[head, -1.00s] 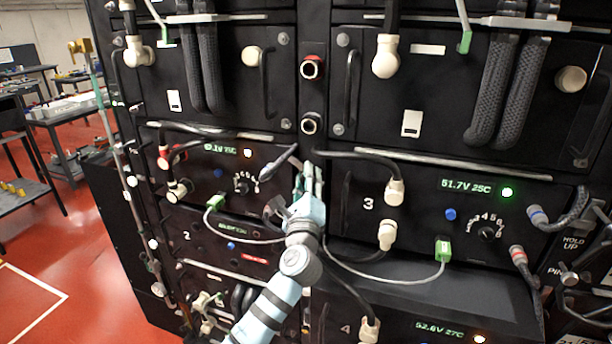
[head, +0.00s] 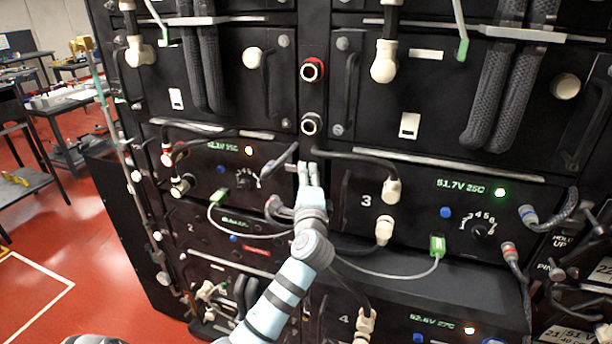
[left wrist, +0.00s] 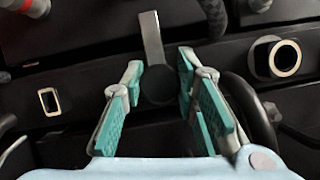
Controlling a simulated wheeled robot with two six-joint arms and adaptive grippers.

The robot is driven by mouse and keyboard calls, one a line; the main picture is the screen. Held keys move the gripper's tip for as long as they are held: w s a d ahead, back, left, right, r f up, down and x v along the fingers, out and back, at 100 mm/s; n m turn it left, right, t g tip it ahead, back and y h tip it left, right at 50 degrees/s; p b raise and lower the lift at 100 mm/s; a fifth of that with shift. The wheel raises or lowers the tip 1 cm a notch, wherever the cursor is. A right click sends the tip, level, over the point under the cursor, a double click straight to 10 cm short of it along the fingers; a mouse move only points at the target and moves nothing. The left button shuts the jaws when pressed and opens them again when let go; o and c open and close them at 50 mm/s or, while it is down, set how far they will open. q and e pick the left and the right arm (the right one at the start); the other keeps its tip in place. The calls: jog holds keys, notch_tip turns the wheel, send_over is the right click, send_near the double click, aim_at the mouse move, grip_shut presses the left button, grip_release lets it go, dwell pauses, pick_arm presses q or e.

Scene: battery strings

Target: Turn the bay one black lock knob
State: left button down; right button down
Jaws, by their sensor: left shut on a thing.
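The bay one panel (head: 203,163) is at the left of the rack, with a small green display, an orange light and a numbered dial (head: 243,182). My left gripper (head: 309,167) is at this panel's right end, by the middle post. In the left wrist view, its teal-padded fingers (left wrist: 160,72) stand on both sides of a round black knob (left wrist: 157,88) and are shut on it. A flat grey bar (left wrist: 152,38) runs upward from the knob in that view. In the head view the gripper hides the knob. My right gripper is not in view.
Red-ringed (head: 312,69) and white-ringed (head: 310,123) sockets sit on the post above the gripper. A black cable (head: 352,153) passes close on the right. A thin grey cable (head: 385,275) with a green plug (head: 437,246) hangs near my arm. Open red floor lies at left.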

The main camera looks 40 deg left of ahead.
pick_arm(q)
jog(key=shift+f, duration=0.1)
jog(key=c, duration=1.2)
grip_release()
jog(key=shift+c, duration=0.2)
jog(key=r+v, duration=0.1)
jog(key=v, duration=1.1)
jog(key=shift+f, duration=0.4)
